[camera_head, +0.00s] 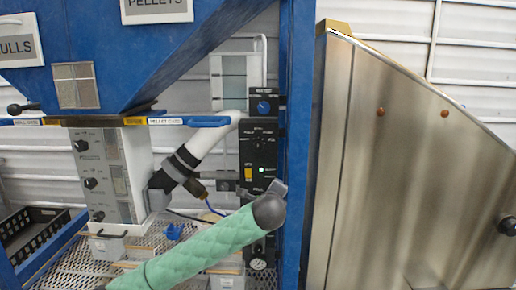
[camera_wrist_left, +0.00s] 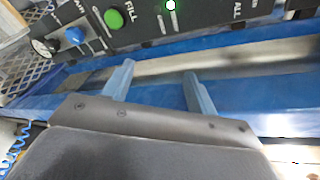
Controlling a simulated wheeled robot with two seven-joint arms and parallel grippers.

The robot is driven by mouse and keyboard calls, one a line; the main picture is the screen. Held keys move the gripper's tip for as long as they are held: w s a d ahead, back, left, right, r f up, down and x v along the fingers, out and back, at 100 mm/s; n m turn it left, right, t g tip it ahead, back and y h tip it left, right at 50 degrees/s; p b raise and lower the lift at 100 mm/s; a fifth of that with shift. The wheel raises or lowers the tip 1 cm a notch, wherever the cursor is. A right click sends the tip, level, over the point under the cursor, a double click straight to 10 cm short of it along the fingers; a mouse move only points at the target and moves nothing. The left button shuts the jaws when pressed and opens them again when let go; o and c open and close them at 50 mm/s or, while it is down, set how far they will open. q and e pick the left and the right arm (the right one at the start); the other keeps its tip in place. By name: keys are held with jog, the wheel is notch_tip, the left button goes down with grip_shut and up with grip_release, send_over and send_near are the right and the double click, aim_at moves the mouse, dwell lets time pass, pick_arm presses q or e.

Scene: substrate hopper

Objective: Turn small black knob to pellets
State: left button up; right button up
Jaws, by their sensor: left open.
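The black control panel (camera_head: 260,158) is on the blue post in the head view. A small black knob (camera_head: 258,143) sits in its upper part, above a lit green lamp (camera_head: 261,170). My left gripper (camera_head: 278,188), at the end of the green-sleeved arm, is in front of the lower panel, mostly hidden by the wrist. In the left wrist view my left gripper (camera_wrist_left: 158,72) is open, with nothing between its fingers. The panel (camera_wrist_left: 205,22) crosses the top there, with the lit lamp (camera_wrist_left: 170,5) and a green button (camera_wrist_left: 113,19) beyond the fingers. The small black knob cannot be made out there.
A blue knob (camera_head: 264,107) is on a separate box just above the panel. The blue post (camera_head: 298,130) and a large steel hopper (camera_head: 400,170) stand close on the right. A white pipe (camera_head: 208,142) and a grey control box (camera_head: 105,175) stand left.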

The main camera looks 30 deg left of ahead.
aim_at(258, 147)
pick_arm(q)
jog(key=w+a+r+m+y, duration=0.1)
jog(key=w+a+r+m, duration=0.2)
jog(key=a, duration=0.1)
jog(key=w+a+r+m+t+y+p, duration=0.1)
jog(key=w+a+r+m, duration=0.2)
jog(key=m, duration=0.1)
jog(key=w+a+r+m+y+p, duration=0.1)
jog(key=w+a+r+m, duration=0.2)
jog(key=a+r+m, duration=0.1)
jog(key=shift+a+t, duration=0.3)
jog(key=shift+w+a+p, duration=0.3)
jog(key=shift+w+p, duration=0.1)
jog(key=shift+w, duration=0.15)
pick_arm(e)
notch_tip(258, 147, down, 13)
jog(key=d, duration=0.1)
jog(key=shift+s, duration=0.35)
jog(key=shift+f, duration=0.1)
pick_arm(q)
jog(key=c, duration=1)
